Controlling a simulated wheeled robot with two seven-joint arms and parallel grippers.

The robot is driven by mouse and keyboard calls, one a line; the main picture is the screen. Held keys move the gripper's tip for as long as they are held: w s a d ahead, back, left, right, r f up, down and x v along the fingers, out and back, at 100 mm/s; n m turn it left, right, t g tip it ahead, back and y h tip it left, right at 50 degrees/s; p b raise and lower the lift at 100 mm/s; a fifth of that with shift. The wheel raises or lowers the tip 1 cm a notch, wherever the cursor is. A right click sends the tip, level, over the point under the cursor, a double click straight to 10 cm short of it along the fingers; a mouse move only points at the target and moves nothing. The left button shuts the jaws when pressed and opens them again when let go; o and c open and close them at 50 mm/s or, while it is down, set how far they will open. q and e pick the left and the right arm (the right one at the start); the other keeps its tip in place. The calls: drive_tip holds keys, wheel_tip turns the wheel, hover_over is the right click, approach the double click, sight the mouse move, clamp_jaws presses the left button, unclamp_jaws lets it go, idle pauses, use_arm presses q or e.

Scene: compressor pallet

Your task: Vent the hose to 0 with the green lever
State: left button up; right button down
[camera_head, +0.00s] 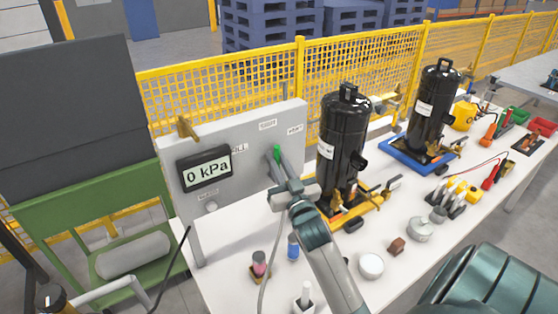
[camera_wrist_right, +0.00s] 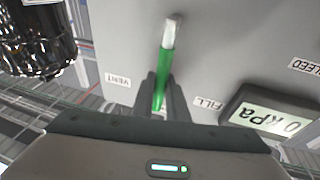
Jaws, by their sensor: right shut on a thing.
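The green lever (camera_wrist_right: 161,88) is on a grey panel (camera_head: 240,130), with a silver end at its pivot. In the right wrist view it lies between the VENT label (camera_wrist_right: 118,79) and the FILL label (camera_wrist_right: 208,103). My right gripper (camera_head: 278,162) is shut on the lever's green handle, which also shows in the head view (camera_head: 277,149). The gauge display (camera_head: 206,170) reads 0 kPa, and shows at an angle in the right wrist view (camera_wrist_right: 262,112). The fingers partly hide the handle's end. My left gripper is not in view.
Black compressors (camera_head: 343,130) stand right of the panel, the nearer one close to my right gripper. Small parts, including a white round cap (camera_head: 371,266), lie on the white table (camera_head: 225,255). A grey hose (camera_head: 270,262) hangs below the panel. A yellow fence (camera_head: 215,88) runs behind.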

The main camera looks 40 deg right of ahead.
drive_tip(key=c, duration=1.7)
unclamp_jaws()
drive_tip(key=shift+c, duration=0.2)
drive_tip(key=shift+s+a+f, duration=0.15)
drive_tip(key=shift+s+f, duration=0.1)
drive_tip(key=shift+s, duration=0.2)
drive_tip(key=b+v, duration=0.5)
drive_tip(key=v, duration=1.1)
drive_tip(key=shift+s+b, duration=0.2)
drive_tip(key=shift+b, duration=0.2)
